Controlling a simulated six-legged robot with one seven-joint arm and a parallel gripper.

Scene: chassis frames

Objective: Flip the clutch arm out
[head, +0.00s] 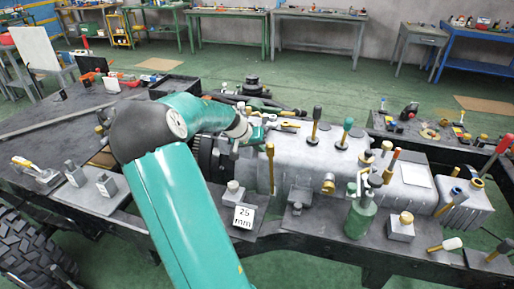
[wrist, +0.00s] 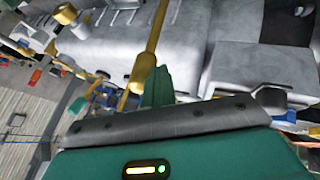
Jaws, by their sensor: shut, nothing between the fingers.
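A slim upright yellow lever (head: 270,168), which I take to be the clutch arm, stands beside the grey gearbox casing (head: 300,152) in the head view. In the wrist view the yellow lever (wrist: 150,50) runs from the top edge down to a thicker yellow end close to my gripper. My gripper (head: 262,133) is near the top of this lever, at the left end of the casing. In the wrist view the green fingers of my gripper (wrist: 157,86) are together, right beside the lever's end. I cannot tell whether they touch it.
Several knobbed levers, such as a green-topped one (head: 346,128), rise from the casing. A green bottle-like can (head: 360,217) and a "25 mm" card (head: 243,217) are on the near side. A dark chassis rail (head: 330,245) runs along the front. Green floor lies beyond.

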